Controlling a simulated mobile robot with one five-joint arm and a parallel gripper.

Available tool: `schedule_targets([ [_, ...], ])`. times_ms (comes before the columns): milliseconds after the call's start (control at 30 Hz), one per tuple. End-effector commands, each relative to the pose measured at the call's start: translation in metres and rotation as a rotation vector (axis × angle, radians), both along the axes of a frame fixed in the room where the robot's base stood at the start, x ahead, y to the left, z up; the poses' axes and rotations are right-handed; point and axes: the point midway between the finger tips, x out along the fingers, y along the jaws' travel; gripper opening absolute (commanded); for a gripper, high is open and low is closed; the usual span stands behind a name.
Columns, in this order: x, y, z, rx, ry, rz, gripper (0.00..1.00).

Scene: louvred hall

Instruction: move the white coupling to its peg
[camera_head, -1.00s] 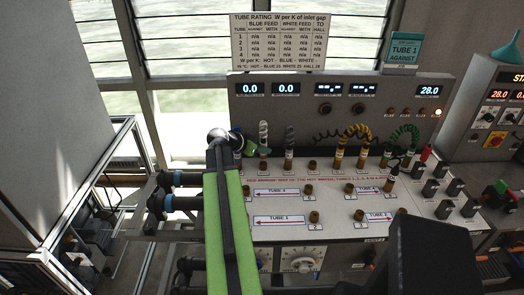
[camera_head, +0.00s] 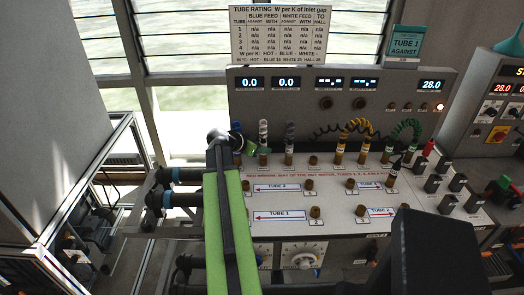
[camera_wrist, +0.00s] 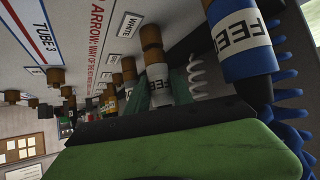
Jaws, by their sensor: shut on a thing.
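The white coupling (camera_wrist: 160,86) has a white label and a coiled white hose. My gripper (camera_wrist: 165,88) is shut on it, with teal-green fingers on both sides of it. The coupling stands in line with a brass peg (camera_wrist: 151,42) beside a label reading WHITE; whether it is fully down on the peg I cannot tell. In the head view, the coupling (camera_head: 263,148) stands upright at the back left of the bench, and my gripper (camera_head: 249,146) reaches it from the left. My wrist hides part of that area.
A blue coupling (camera_wrist: 240,42) stands very close on the near side in the wrist view. A grey-hosed coupling (camera_head: 289,146) stands to the right, then yellow (camera_head: 339,150) and green (camera_head: 388,150) ones. Several bare brass pegs (camera_head: 315,211) stand on the white panel (camera_head: 340,228).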

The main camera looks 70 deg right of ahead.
Motion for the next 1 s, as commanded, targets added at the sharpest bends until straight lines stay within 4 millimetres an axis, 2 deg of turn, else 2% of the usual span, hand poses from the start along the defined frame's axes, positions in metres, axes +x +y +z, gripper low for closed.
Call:
schedule_targets([
  [67,0.0,0.0,-0.005,0.0,0.0,0.0,0.0],
  [367,0.0,0.0,-0.003,0.0,0.0,0.0,0.0],
  [400,0.0,0.0,-0.003,0.0,0.0,0.0,0.3],
  [600,0.0,0.0,-0.003,0.0,-0.001,0.001,0.53],
  [867,0.001,0.0,-0.002,0.0,-0.001,0.001,0.53],
  [1000,0.002,0.004,0.009,0.0,-0.001,0.001,0.53],
])
